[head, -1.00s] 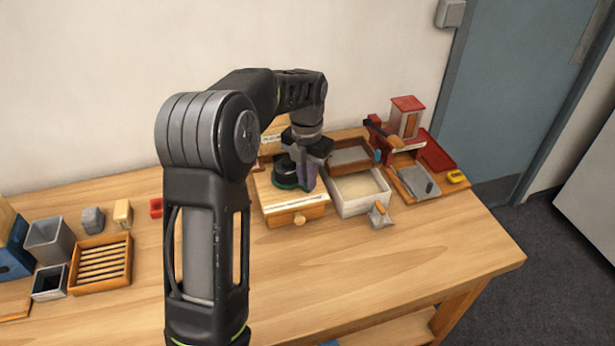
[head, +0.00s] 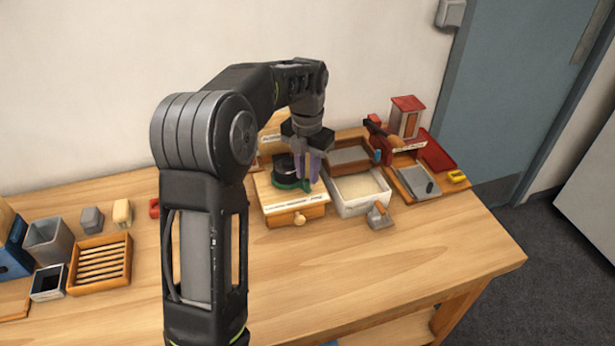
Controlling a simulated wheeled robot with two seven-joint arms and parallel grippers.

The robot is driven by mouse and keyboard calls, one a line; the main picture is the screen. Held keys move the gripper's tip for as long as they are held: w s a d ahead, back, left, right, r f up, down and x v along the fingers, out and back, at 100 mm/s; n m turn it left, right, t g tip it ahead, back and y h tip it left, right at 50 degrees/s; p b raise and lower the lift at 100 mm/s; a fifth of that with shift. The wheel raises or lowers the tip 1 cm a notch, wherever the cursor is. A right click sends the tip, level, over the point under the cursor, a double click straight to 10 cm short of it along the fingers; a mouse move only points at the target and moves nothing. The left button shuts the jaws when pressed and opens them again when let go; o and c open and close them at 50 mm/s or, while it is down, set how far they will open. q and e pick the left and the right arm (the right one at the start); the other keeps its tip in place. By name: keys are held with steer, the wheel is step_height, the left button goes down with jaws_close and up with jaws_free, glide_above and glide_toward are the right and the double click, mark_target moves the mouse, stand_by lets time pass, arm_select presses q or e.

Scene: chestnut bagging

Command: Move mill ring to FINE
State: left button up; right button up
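The mill (head: 296,207) is a wooden box with a drawer and knob at its front, standing at the middle back of the table. On its top sits a dark round part with a green ring (head: 289,185) around its base. My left gripper (head: 307,182) points down at the right side of the ring, with its purple-grey fingers beside the dark part. The fingers are small and partly overlapped, so I cannot tell whether they touch or grip the ring. Lettering on the mill's pale front strip is too small to read. My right gripper is not in view.
Right of the mill are a white tray (head: 345,210), a brown wooden frame (head: 332,166), a small scoop (head: 379,217) and a red-topped stand (head: 405,115). A slatted wooden tray (head: 128,277) and grey bins stand at left. The table's front middle is clear.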

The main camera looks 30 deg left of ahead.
arm_select(q)
step_height(320, 180, up, 6)
steer(key=shift+f+b, duration=0.1)
steer(key=shift+b, duration=0.2)
stand_by(0.4)
